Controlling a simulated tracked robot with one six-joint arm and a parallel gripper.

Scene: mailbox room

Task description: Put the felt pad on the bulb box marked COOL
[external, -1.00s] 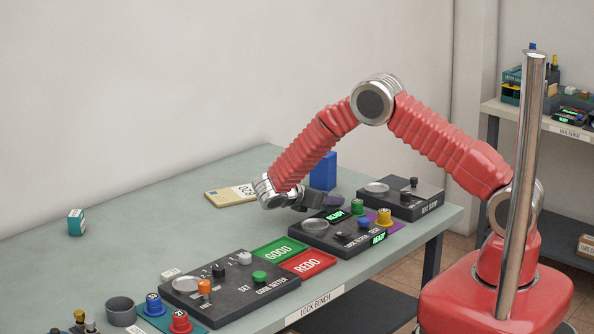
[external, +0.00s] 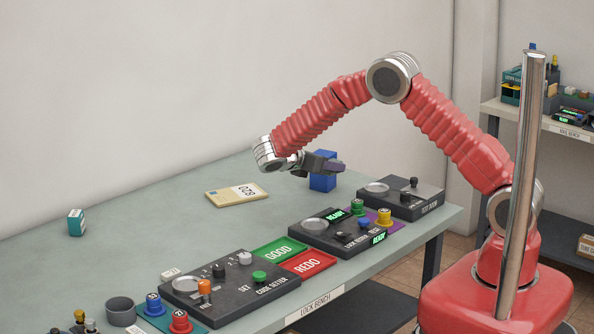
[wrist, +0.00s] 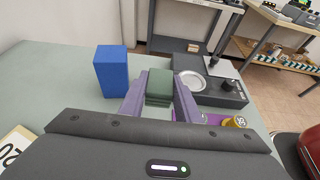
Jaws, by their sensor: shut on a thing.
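My gripper (external: 335,167) is raised above the bench in the external view. In the wrist view its purple fingers (wrist: 160,98) are shut on a dark green block-like piece, which looks like the felt pad (wrist: 160,82). The held piece is hard to make out in the external view. A small teal and white box (external: 76,222) stands alone at the far left of the bench. It may be the bulb box, but its marking is too small to read.
A plain blue block (external: 322,183) stands behind my gripper and at left in the wrist view (wrist: 111,72). A tan card marked 020 (external: 236,194) lies nearby. Dark consoles (external: 230,290) and GOOD and REDO trays (external: 307,264) line the front.

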